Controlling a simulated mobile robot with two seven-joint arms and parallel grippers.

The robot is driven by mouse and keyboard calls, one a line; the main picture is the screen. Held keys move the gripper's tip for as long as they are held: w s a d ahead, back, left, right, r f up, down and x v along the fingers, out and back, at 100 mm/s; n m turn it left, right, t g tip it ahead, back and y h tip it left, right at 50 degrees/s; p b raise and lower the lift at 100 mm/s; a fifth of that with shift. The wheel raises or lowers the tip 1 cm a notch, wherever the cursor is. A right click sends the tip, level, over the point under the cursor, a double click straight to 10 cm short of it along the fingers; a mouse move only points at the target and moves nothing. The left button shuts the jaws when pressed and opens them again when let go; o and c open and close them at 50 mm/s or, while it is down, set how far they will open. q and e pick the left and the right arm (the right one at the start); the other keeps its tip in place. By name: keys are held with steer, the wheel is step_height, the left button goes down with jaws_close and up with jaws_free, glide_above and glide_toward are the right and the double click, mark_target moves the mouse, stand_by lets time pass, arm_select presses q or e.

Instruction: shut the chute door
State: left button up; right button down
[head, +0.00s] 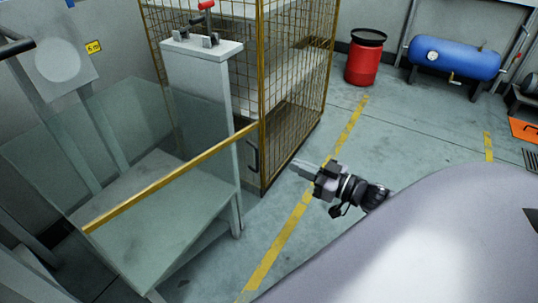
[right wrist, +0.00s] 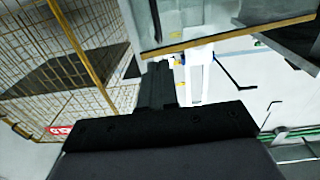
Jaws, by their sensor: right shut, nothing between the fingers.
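A clear panel with a yellow edge strip (head: 170,180), which looks like the chute door, stands out over a grey sloping chute surface (head: 150,225) at the left of the head view. I cannot tell exactly how far open it is. The panel's yellow edge (right wrist: 230,35) also crosses the top of the right wrist view. My right gripper (head: 300,168) is shut and empty, to the right of the panel and apart from it, over the floor; its dark fingers show in the wrist view (right wrist: 158,85). My left gripper is not in view.
A yellow mesh cage (head: 290,90) stands behind, with a black handle (head: 253,156) near its front corner. A pale post (head: 200,100) carries a red-knobbed device (head: 203,15). A red drum (head: 365,60) and blue tank (head: 455,57) stand at the back.

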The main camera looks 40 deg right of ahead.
arm_select(q)
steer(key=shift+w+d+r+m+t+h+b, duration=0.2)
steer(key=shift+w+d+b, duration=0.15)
steer(key=shift+b, duration=0.2)
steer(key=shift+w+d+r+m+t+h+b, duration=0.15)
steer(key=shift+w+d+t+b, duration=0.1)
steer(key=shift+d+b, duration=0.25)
arm_select(e)
steer(key=x, duration=0.9)
steer(key=shift+w, duration=0.3)
steer(key=shift+a, duration=0.1)
